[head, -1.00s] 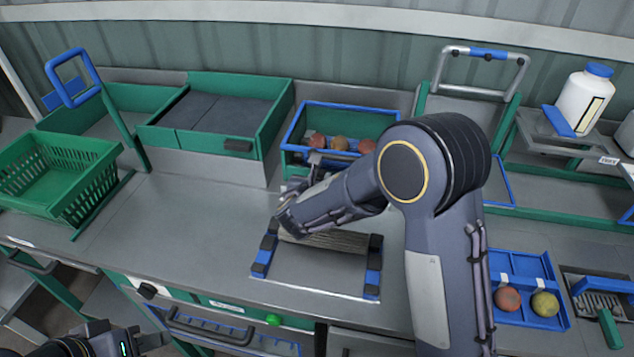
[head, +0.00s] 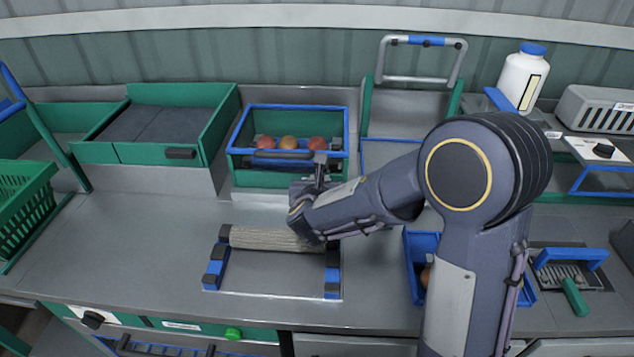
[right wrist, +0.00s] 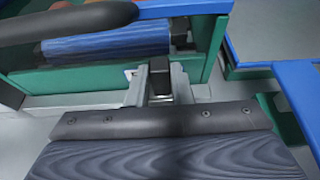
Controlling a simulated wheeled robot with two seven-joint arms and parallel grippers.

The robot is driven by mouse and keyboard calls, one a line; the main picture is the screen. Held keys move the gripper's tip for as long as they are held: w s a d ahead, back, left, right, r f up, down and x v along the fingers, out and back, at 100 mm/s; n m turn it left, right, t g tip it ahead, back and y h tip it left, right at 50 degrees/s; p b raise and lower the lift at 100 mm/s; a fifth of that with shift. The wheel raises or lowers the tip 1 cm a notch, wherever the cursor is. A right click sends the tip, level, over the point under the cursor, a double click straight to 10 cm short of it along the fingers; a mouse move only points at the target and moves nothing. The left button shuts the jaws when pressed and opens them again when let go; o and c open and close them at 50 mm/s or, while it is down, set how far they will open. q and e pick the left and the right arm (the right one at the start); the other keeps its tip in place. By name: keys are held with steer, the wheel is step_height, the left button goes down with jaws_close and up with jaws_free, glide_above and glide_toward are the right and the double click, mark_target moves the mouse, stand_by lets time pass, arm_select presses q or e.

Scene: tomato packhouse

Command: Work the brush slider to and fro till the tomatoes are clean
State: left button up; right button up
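Three reddish to orange tomatoes (head: 288,142) lie in a green box with a blue rim (head: 242,124) at the back middle in the head view. A dark bar handle (head: 275,154) runs along its front; the right wrist view shows the handle (right wrist: 75,20) above a blue, brush-like strip (right wrist: 105,46). My right gripper (head: 320,163) is at the box's front, right of the handle's end. In the right wrist view the gripper (right wrist: 160,85) shows grey fingers around a small black block; whether they grip it is unclear. My left gripper is out of view.
A beige ribbed roller (head: 268,239) lies across a blue-railed frame on the bench. A blue tray (head: 420,242) is partly hidden behind my right arm. The bench left of the frame is clear.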

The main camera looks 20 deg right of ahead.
steer(key=o, duration=0.5)
steer(key=shift+c, duration=0.2)
steer(key=v, duration=0.8)
